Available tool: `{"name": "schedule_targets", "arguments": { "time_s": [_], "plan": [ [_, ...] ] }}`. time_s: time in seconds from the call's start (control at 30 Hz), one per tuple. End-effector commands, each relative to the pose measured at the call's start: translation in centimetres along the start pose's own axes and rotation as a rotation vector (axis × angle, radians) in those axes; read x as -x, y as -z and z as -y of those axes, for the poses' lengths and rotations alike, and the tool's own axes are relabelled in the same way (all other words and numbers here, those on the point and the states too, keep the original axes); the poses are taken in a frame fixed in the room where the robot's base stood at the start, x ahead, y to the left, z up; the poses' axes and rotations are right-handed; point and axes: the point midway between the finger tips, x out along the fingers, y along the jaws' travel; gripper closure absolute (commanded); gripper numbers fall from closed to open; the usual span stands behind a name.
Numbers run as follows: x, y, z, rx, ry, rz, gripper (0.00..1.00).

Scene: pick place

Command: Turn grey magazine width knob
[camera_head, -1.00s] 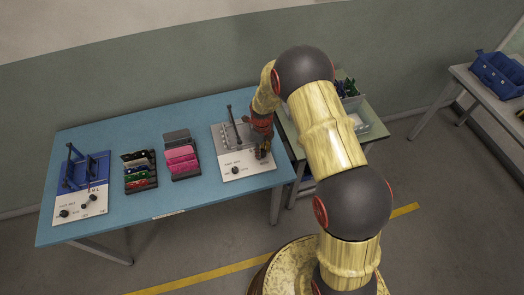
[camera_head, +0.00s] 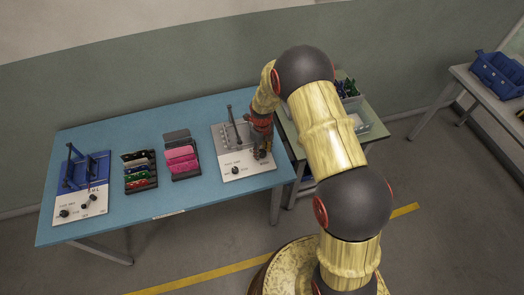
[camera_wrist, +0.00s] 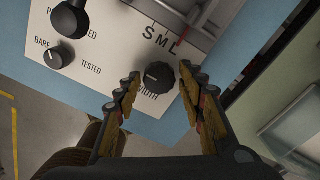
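The grey magazine (camera_head: 220,138), with a white front panel (camera_head: 233,160), stands at the right end of the blue table. In the wrist view its black width knob (camera_wrist: 158,75) sits below the letters S M L, with its label partly hidden. My gripper (camera_wrist: 160,79) is open, with one finger on the left of the width knob and one on the right. Gaps show between the knob and both fingertips. In the head view my gripper (camera_head: 262,150) is over the panel's right part, and hides the knob there.
A larger black knob (camera_wrist: 69,19) and a BARE/TESTED knob (camera_wrist: 54,59) are on the panel's left. A rack of pink boards (camera_head: 181,158), a dark rack (camera_head: 139,172) and a blue magazine (camera_head: 85,170) stand further left on the table (camera_head: 150,218). A side table (camera_head: 375,131) adjoins the right.

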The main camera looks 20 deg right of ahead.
Motion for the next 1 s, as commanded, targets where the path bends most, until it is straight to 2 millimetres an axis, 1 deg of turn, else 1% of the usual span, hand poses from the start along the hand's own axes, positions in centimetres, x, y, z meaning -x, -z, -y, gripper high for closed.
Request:
{"name": "schedule_targets", "arguments": {
  "time_s": [0.03, 0.13, 0.4, 0.53, 0.67, 0.8, 1.0],
  "plan": [
    [0.0, 0.0, 0.0, 0.000, -0.001, -0.001, 0.56],
    [-0.1, 0.1, 0.0, 0.000, -0.001, -0.001, 0.51],
    [0.0, 0.1, -0.1, 0.000, -0.001, -0.002, 0.51],
    [0.8, 0.0, 0.0, 0.000, 0.000, 0.000, 0.51],
    [2.8, -0.1, 0.0, 0.000, 0.001, 0.001, 0.51],
    [5.8, -0.1, 0.0, 0.000, 0.002, 0.002, 0.51],
    [9.4, 0.0, 0.0, 0.000, 0.001, 0.001, 0.51]
  ]
}}
